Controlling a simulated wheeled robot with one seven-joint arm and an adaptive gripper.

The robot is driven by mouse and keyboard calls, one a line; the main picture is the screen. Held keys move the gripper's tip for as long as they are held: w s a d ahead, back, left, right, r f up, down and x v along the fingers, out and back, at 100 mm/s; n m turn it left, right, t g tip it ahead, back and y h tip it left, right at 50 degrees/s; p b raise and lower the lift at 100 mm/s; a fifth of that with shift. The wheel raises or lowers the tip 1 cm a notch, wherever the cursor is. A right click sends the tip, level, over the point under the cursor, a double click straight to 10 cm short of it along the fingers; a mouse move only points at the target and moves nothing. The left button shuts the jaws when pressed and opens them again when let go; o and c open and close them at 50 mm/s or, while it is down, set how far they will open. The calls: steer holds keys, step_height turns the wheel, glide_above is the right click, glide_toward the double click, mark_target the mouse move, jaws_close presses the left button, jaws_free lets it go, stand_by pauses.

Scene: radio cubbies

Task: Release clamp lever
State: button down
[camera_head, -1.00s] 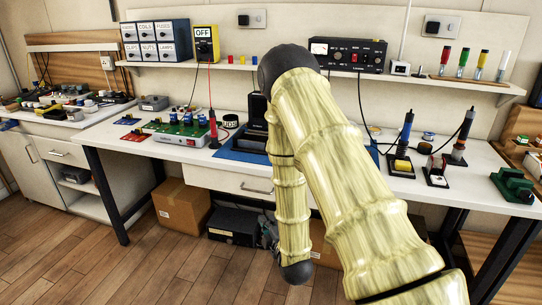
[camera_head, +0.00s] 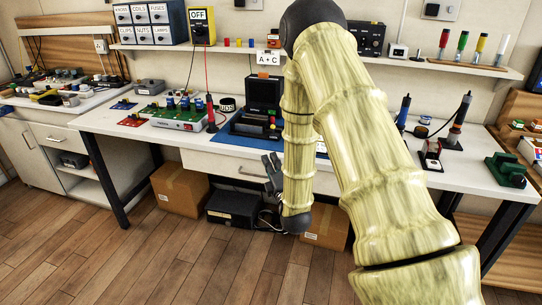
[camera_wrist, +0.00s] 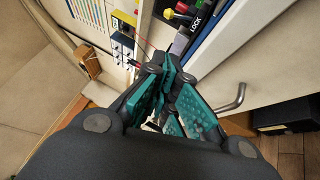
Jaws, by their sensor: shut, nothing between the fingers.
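My gripper (camera_head: 272,172) hangs beside my forearm, in front of the bench drawer and below the tabletop edge. In the wrist view its teal-padded fingers (camera_wrist: 167,75) are shut and empty. A black device (camera_head: 262,100) with an open lid or upright back stands on a blue mat behind my arm, partly hidden. A label reading LOCK (camera_wrist: 196,22) shows at the top of the wrist view, beside red and yellow-green knobs (camera_wrist: 181,9). The fingers are apart from these. I cannot pick out the clamp lever for certain; a green clamp-like tool (camera_head: 505,170) sits at the bench's right end.
The white bench (camera_head: 225,150) has a drawer with a bar handle (camera_wrist: 232,98) close to my gripper. A green circuit board (camera_head: 170,115) and a red-handled probe (camera_head: 211,115) stand left of the mat. Boxes lie beneath; the floor at left is clear.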

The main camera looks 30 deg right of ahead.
mark_target(273, 129)
steer(key=x, duration=0.8)
steer(key=shift+w+d+r, duration=0.1)
steer(key=shift+w, duration=0.2)
steer(key=shift+w+d+r, duration=0.15)
steer(key=shift+d, duration=0.35)
steer(key=shift+w+d+r, duration=0.15)
steer(key=shift+w+d, duration=0.05)
steer(key=shift+d, duration=0.25)
steer(key=shift+w+d+r, duration=0.2)
steer(key=shift+w+d, duration=0.25)
steer(key=shift+d, duration=0.25)
steer(key=shift+w+a+r, duration=0.1)
steer(key=shift+a+r, duration=0.05)
steer(key=shift+r, duration=0.05)
